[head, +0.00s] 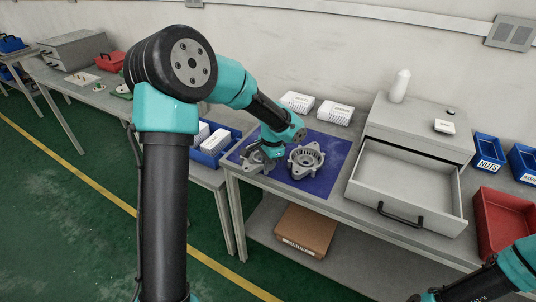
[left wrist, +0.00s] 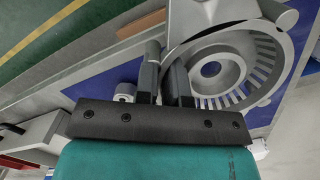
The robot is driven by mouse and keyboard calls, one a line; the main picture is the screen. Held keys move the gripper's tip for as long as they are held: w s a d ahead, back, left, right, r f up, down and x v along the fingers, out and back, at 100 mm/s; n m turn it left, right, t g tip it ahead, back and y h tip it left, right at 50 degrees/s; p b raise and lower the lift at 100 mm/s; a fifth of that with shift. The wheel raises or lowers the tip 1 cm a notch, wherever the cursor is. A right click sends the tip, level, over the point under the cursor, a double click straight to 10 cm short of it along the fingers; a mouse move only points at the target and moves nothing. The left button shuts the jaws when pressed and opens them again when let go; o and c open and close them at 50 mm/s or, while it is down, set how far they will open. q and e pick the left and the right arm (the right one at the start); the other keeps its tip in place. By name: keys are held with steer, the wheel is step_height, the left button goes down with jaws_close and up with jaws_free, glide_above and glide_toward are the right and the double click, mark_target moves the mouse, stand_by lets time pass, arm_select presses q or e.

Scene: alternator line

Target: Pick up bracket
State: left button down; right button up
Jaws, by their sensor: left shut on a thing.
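Two grey metal housings with round slotted bodies lie at the left of the blue mat on the bench. The left one, the bracket (head: 250,163), is partly hidden by my left gripper (head: 267,150). The other housing (head: 305,160) stands clear just to its right. In the left wrist view, the bracket (left wrist: 246,67) shows its slotted ring and central hole at the upper right. The two dark fingers of my left gripper (left wrist: 164,78) are shut on an edge part of it. The exact gripped spot is hidden. Of my right arm, only links show at the lower right of the head view.
An open grey drawer (head: 405,192) juts out right of the blue mat (head: 325,182). A blue bin (head: 222,155) with white boxes stands to the left. White boxes (head: 336,112) stand behind the mat. Red (head: 500,225) and blue (head: 488,152) bins are at the right.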

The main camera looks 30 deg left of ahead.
arm_select(q)
steer(key=shift+s+d+r, duration=0.1)
steer(key=shift+s+d, duration=0.3)
steer(key=shift+s, duration=0.3)
steer(key=shift+s+d+r, duration=0.1)
steer(key=shift+s+d, duration=0.3)
steer(key=shift+s, duration=0.3)
